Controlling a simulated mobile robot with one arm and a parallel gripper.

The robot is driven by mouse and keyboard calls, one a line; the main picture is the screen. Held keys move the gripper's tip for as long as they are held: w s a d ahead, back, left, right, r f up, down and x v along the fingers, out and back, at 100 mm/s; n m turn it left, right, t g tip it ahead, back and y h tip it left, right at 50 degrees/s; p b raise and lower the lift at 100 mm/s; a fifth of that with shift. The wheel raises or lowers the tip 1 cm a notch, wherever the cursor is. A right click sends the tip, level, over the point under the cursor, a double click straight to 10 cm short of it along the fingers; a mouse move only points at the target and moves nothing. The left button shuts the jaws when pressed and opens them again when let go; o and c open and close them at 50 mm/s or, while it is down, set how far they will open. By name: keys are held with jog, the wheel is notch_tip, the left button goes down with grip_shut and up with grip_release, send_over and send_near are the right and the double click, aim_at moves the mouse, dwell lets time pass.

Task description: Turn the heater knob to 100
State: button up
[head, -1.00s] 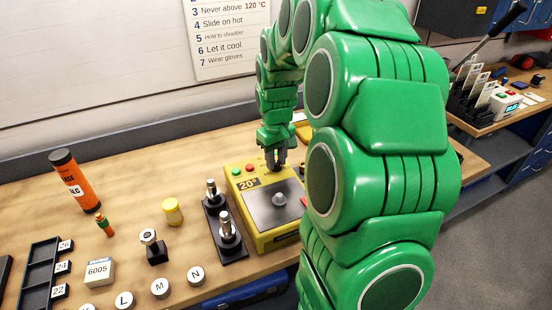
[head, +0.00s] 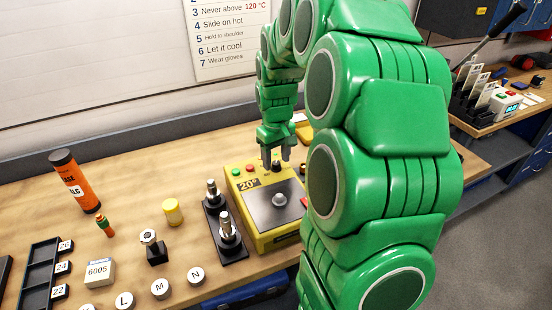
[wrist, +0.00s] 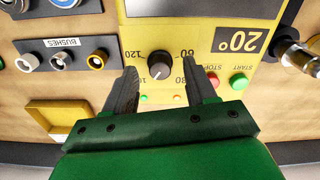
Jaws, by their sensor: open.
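The yellow heater (head: 258,238) stands on the workbench in the head view, with a grey plate on top and a display reading 20°. Its black knob (wrist: 160,65) shows in the wrist view, with a dial marked 60, 80 and other numbers around it. The white pointer mark on the knob is on its lower side in that view. My gripper (head: 277,160) is above the back of the heater.
Green and red buttons (wrist: 238,81) sit beside the dial. Two metal posts on a black base (head: 228,250) stand left of the heater. In the wrist view, a bushes rack (wrist: 62,58) and a yellow tray (wrist: 58,118) lie on the left.

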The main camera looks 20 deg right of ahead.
aim_at(276, 163)
notch_tip(276, 163, up, 7)
jog(key=shift+r, duration=0.1)
dwell(0.3)
jog(key=s+a, duration=0.4)
jog(key=s, duration=0.7)
jog(key=s+a+m+g, duration=0.1)
jog(key=s+a, duration=0.3)
jog(key=s, duration=0.7)
jog(key=s+a+m, duration=0.1)
jog(key=s+a, duration=0.3)
jog(key=s, duration=0.8)
jog(key=shift+a+f+g, duration=0.3)
jog(key=shift+f+g, duration=0.1)
jog(key=shift+f, duration=0.05)
